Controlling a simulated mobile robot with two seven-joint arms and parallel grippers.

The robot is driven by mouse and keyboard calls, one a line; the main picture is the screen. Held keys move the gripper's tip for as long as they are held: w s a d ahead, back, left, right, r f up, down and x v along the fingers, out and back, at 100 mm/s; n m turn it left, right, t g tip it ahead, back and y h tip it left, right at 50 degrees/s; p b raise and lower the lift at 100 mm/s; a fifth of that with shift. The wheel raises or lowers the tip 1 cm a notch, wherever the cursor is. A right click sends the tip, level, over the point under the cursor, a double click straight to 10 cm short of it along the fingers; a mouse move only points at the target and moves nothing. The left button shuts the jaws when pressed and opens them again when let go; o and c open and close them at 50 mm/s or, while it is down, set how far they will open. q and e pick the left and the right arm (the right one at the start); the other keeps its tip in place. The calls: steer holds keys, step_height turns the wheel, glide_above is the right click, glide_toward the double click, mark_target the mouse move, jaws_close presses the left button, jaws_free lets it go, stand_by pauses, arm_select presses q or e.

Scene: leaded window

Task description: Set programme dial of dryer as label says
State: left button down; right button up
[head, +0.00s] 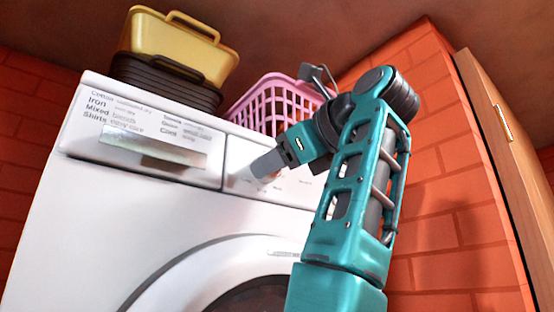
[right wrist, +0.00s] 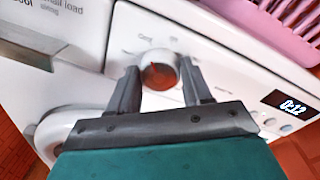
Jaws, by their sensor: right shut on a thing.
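The white dryer (head: 170,215) fills the left and middle of the head view. Its programme dial (right wrist: 158,70), round with a reddish-brown face and a pale rim, shows in the right wrist view. My right gripper (head: 262,167) is at the front panel, its two fingers on either side of the dial and shut on it. In the head view the gripper hides most of the dial. Printed programme names around the dial are too blurred to read fully. The drawer front (head: 140,145) carries printed text including "Iron", "Mixed" and "Shirts". My left gripper is not in view.
A lit display (right wrist: 290,106) reading 0:12 and small round buttons (right wrist: 270,121) sit right of the dial in the wrist view. A pink basket (head: 262,103), a dark crate (head: 165,84) and a yellow crate (head: 180,45) stand on top. A brick wall (head: 450,220) is at right.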

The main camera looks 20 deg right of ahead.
steer(key=shift+f, duration=0.1)
steer(key=o, duration=1.1)
steer(key=shift+c, duration=0.2)
steer(key=b+v, duration=0.7)
steer(key=v, duration=0.6)
